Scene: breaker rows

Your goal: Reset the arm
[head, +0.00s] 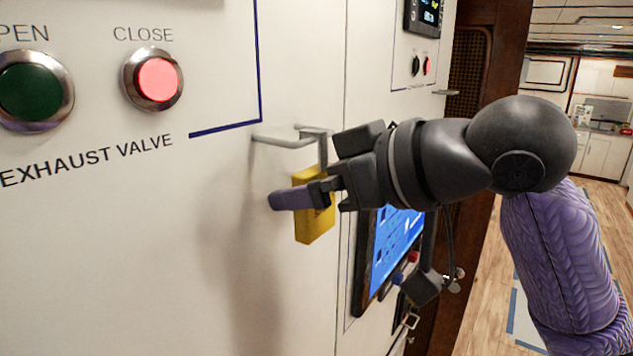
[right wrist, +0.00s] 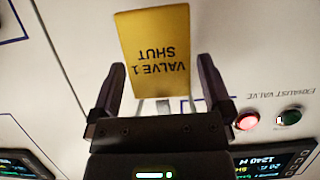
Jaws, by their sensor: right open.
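A yellow tag (head: 314,225) hangs below a metal hook or handle (head: 285,141) on the white panel. In the right wrist view the tag (right wrist: 152,30) reads "VALVE 1 SHUT" upside down. My right gripper (head: 296,197) is at the tag, its near purple finger in front of it; the far finger is mostly hidden. In the right wrist view my right gripper (right wrist: 160,74) is open, with one finger at each side of the tag's lettered end. Contact cannot be told. My left gripper is not in view.
A lit red CLOSE button (head: 157,80) and a green OPEN button (head: 31,92) sit on the panel above the "EXHAUST VALVE" label. A blue screen (head: 398,240) stands out behind and below my right gripper. Open wooden floor (head: 490,290) lies to the right.

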